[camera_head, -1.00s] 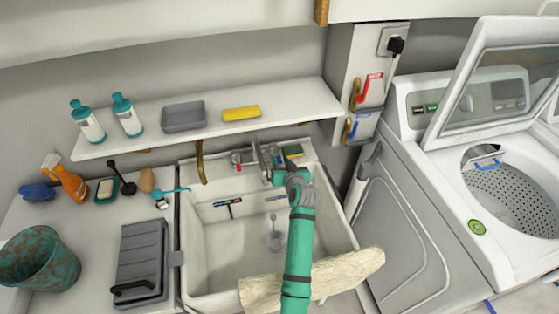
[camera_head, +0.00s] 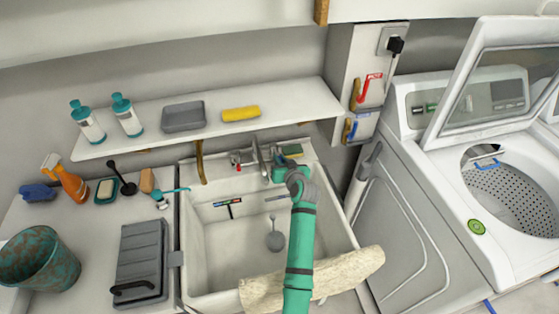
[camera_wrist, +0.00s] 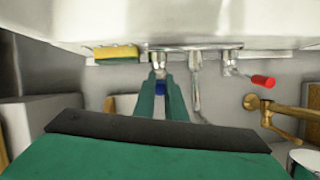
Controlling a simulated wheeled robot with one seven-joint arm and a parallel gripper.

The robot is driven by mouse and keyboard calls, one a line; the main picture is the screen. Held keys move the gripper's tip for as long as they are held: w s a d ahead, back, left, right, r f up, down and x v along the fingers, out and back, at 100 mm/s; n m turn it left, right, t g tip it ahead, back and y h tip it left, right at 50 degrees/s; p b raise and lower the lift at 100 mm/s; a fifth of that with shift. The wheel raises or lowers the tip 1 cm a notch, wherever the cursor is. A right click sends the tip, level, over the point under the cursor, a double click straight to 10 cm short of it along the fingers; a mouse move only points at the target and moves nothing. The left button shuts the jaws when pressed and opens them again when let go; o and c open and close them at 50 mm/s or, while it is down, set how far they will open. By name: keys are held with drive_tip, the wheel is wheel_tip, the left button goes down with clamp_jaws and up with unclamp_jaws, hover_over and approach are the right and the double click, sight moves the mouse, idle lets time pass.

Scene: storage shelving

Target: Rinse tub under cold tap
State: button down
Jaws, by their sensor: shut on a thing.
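The white sink tub (camera_head: 195,250) is set in the counter, with a chrome faucet (camera_head: 258,158) at its back edge. The hot handle is red (camera_wrist: 264,80) and stands apart from my gripper, to the right of the spout (camera_wrist: 195,88) in the wrist view. My gripper (camera_wrist: 161,92) reaches the other side of the faucet and is shut on the blue cold tap handle (camera_wrist: 160,87), mostly hidden between the fingers. My gripper (camera_head: 279,172) partly covers that tap in the head view. I cannot make out running water.
A yellow and green sponge (camera_wrist: 115,53) lies beside the tap. A pale log-like object (camera_head: 355,268) spans the tub's front. A grey tray (camera_head: 183,116) is on the shelf above. A washer (camera_head: 400,215) stands at right.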

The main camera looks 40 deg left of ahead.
drive_tip(key=shift+w+d+n+g+y, duration=0.3)
drive_tip(key=shift+w+n+g+y, duration=0.15)
drive_tip(key=shift+n+g, duration=0.2)
drive_tip(key=shift+w+d+n+g+y, duration=0.25)
drive_tip(key=shift+w+n+g+y, duration=0.15)
drive_tip(key=shift+n+g, duration=0.25)
drive_tip(key=c, duration=1.8)
unclamp_jaws()
drive_tip(key=v, duration=1)
drive_tip(key=shift+s+d+r, duration=0.1)
drive_tip(key=shift+d+r, duration=0.1)
drive_tip(key=shift+d, duration=0.1)
